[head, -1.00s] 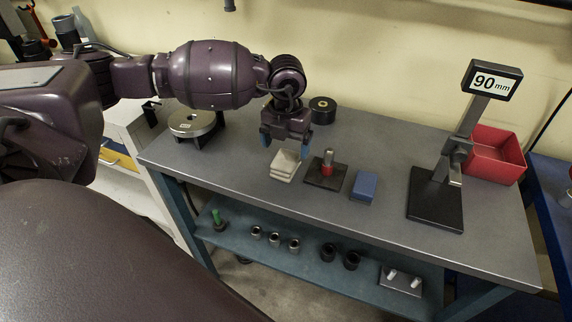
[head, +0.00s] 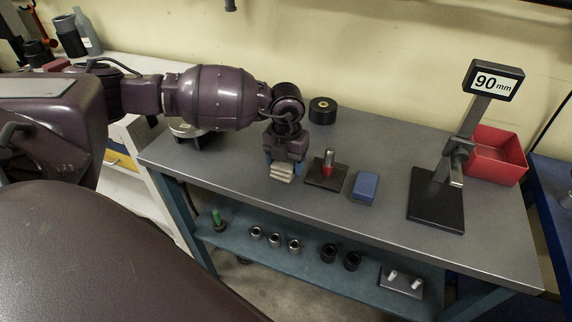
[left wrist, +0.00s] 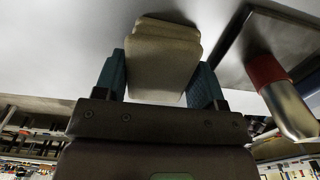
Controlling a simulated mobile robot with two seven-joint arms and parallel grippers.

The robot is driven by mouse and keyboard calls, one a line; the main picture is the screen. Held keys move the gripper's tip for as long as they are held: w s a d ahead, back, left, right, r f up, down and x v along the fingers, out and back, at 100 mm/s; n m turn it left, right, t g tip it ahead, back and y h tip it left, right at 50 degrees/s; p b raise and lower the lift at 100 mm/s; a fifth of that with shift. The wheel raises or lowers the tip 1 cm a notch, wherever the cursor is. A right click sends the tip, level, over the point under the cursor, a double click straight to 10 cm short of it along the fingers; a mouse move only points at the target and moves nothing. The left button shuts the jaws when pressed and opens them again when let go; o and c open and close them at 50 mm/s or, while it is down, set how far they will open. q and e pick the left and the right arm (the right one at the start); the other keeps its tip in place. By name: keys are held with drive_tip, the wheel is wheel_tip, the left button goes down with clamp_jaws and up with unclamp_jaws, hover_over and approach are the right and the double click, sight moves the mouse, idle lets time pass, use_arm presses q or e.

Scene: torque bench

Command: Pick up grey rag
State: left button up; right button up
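The grey rag (head: 282,173) is a pale, folded, layered pad on the grey bench top, left of a small dark plate with a red-and-metal post. My left gripper (head: 283,167) points down at the rag from above, with one blue finger on each side of it. My right gripper is not in view.
The post on its dark plate (head: 326,177) stands close right of the gripper. A blue block (head: 364,187), a stand with a 90 mm display (head: 435,198) and a red bin (head: 497,160) are farther right. A black roll (head: 322,111) stands behind.

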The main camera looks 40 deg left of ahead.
use_arm(q)
drive_tip(key=c, duration=0.5)
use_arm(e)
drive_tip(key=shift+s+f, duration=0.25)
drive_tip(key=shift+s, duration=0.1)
use_arm(q)
drive_tip(key=shift+r, duration=0.1)
wheel_tip(320, 180, up, 20)
drive_tip(key=shift+f+p, duration=0.1)
drive_tip(key=shift+p, duration=0.4)
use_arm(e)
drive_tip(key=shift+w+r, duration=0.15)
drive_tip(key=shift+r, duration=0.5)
